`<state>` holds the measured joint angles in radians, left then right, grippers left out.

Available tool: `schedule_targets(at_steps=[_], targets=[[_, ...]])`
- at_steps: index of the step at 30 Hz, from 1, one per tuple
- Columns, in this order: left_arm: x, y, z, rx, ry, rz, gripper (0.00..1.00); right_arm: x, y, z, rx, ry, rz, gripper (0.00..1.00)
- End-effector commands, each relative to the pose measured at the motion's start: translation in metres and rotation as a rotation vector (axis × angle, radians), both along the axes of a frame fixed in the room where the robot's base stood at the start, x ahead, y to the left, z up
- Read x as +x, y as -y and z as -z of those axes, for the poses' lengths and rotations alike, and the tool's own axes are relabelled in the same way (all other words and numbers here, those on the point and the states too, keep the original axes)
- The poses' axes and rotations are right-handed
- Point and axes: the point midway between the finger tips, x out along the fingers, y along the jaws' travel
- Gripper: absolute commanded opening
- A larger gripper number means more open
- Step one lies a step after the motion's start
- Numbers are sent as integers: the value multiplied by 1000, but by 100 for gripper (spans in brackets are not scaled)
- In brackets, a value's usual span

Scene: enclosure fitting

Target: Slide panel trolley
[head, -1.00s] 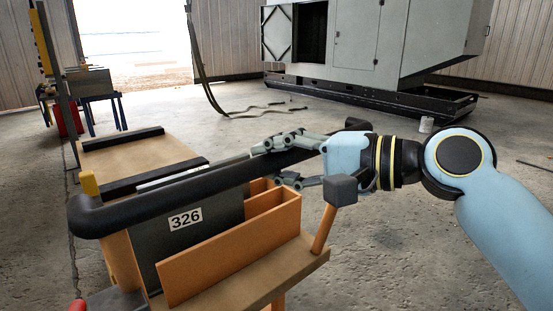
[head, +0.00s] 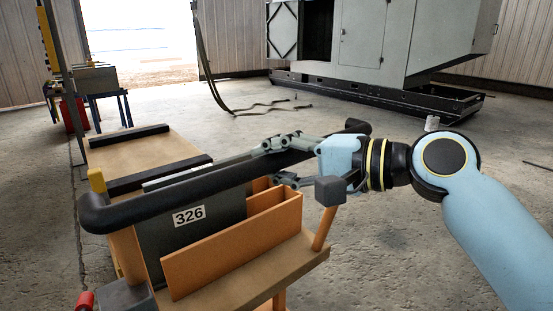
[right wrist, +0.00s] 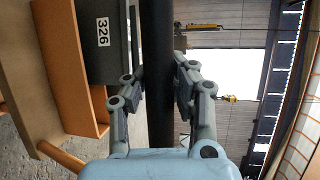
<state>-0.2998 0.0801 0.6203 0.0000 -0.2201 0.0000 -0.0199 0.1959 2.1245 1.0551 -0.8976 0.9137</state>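The panel trolley (head: 240,285) stands in the lower left of the head view, with an orange and tan frame, a tan deck and a dark plate marked 326 (head: 188,216). Its thick black handle bar (head: 130,208) runs across the near end. My right gripper (head: 275,164) is at the right part of the bar, one finger above it and one below. In the right wrist view the bar (right wrist: 158,50) passes between the two fingers, and both pads appear to touch it. My left gripper is not in view.
A large grey generator enclosure (head: 375,40) on a black skid stands at the back right. A strap (head: 215,90) hangs and trails on the floor. A small can (head: 431,123) stands near the skid. A bench (head: 95,80) is at the far left. Concrete floor between is mostly clear.

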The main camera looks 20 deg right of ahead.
Motion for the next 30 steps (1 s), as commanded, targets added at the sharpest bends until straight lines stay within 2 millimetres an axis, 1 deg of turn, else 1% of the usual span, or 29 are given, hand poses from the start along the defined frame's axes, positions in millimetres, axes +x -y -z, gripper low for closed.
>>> schedule_targets(at_steps=[1, 6, 14, 17, 20, 30], targets=[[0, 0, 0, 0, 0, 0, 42, -1, 0, 1, -4, -2, -2, 27], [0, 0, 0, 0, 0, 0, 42, -1, 0, 1, -2, -3, -2, 49], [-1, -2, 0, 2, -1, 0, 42, -1, 0, 1, -1, -3, -2, 49], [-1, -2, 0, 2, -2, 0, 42, -4, 4, 1, -4, -3, -2, 49], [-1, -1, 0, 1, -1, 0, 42, -12, 11, 0, -8, -3, -1, 49], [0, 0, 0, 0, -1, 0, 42, -53, 48, -9, -13, -6, -4, 49]])
